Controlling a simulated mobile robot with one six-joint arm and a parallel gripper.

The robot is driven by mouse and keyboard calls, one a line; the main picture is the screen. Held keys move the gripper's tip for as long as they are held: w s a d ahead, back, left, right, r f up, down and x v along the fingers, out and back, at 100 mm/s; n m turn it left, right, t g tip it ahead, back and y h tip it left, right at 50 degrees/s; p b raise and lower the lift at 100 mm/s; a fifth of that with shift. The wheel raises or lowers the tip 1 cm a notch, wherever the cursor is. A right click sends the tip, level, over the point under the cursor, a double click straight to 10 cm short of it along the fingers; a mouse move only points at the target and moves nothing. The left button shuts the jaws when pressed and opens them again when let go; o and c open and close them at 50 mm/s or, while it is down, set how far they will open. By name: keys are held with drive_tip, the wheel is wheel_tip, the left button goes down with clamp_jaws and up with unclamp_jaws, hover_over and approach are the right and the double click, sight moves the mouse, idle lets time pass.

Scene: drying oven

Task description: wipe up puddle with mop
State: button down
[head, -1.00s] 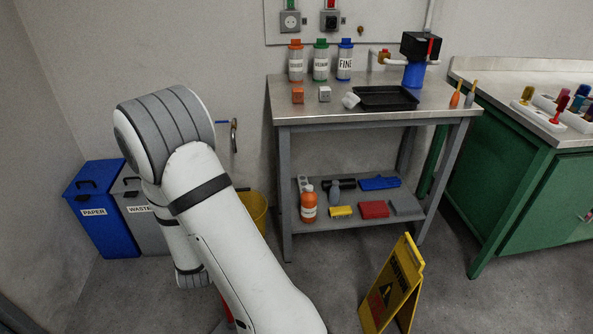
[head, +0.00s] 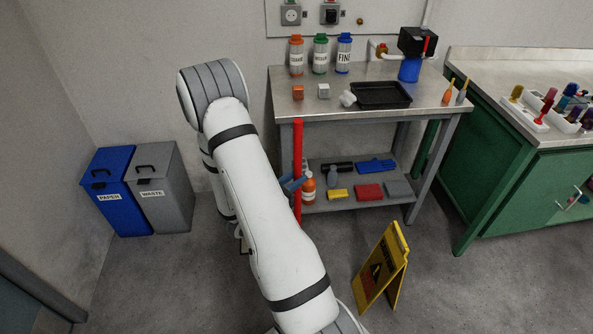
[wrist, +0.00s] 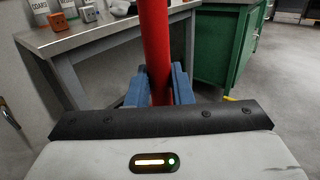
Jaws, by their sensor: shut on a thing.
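A red pole, taken to be the mop handle (head: 298,150), stands upright in front of the workbench in the head view. In the wrist view the red handle (wrist: 156,45) rises between the blue fingers. My gripper (head: 293,184) is shut on it; it also shows in the wrist view (wrist: 158,88). The mop's head is hidden behind my arm in the head view and below the frame in the wrist view. No puddle shows in either view.
The workbench (head: 390,112) with bottles and a black tray (head: 381,95) stands behind. A yellow warning sign (head: 382,268) stands on the floor at right. Blue and grey bins (head: 165,195) are at left. Green cabinets (head: 540,190) are at right. Floor between bins and sign is partly clear.

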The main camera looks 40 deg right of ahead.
sight(297, 191)
drive_tip(key=shift+s+d+f+b, duration=0.1)
drive_tip(key=shift+s+f+b, duration=0.05)
drive_tip(key=shift+f+b, duration=0.9)
drive_tip(key=shift+s+d+f+b, duration=0.15)
drive_tip(key=shift+f+b, duration=0.5)
drive_tip(key=shift+f, duration=0.7)
drive_tip(key=shift+a, duration=0.2)
